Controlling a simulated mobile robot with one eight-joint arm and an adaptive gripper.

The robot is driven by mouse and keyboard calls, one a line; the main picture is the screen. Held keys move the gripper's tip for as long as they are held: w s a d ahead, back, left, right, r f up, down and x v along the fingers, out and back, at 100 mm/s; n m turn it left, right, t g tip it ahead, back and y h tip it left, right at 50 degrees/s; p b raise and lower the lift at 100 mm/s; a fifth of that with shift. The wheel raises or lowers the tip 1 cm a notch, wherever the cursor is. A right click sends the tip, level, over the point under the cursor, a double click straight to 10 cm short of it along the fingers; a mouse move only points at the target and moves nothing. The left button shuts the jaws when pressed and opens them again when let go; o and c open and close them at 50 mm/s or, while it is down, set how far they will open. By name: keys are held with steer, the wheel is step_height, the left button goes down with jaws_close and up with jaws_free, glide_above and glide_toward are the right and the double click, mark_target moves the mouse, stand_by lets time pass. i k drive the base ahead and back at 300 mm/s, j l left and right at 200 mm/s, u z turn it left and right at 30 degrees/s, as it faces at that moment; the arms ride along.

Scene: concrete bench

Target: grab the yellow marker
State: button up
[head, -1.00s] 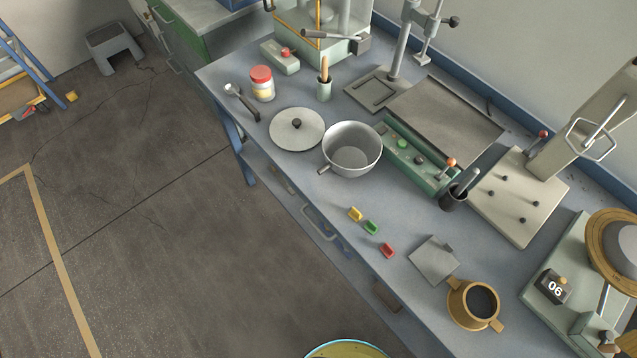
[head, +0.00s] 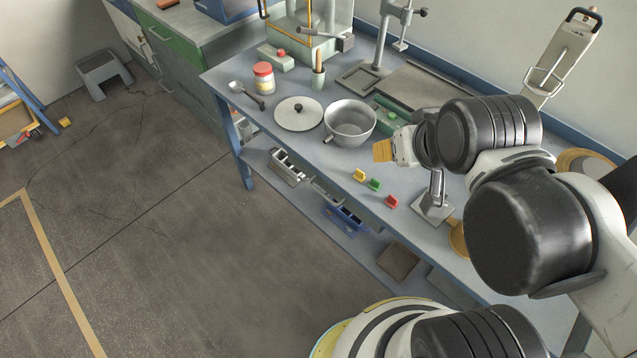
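The yellow marker (head: 359,174) is a small block on the bench near its front edge. It lies left of a green one (head: 374,184) and a red one (head: 391,201). My arm reaches in from the right. My gripper (head: 383,151), with tan tips, is above the bench, up and to the right of the yellow marker in the picture and apart from it. The head view does not show whether the fingers are apart or together. Nothing is seen held in them.
A grey pot (head: 350,122) stands just behind the markers, close to my gripper. My arm hides much of the bench's right side.

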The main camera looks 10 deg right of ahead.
mark_target(360, 177)
steer(key=k+j+z, duration=0.7)
steer(key=k+z, duration=0.35)
steer(key=i+j, duration=0.05)
steer(key=i, duration=0.05)
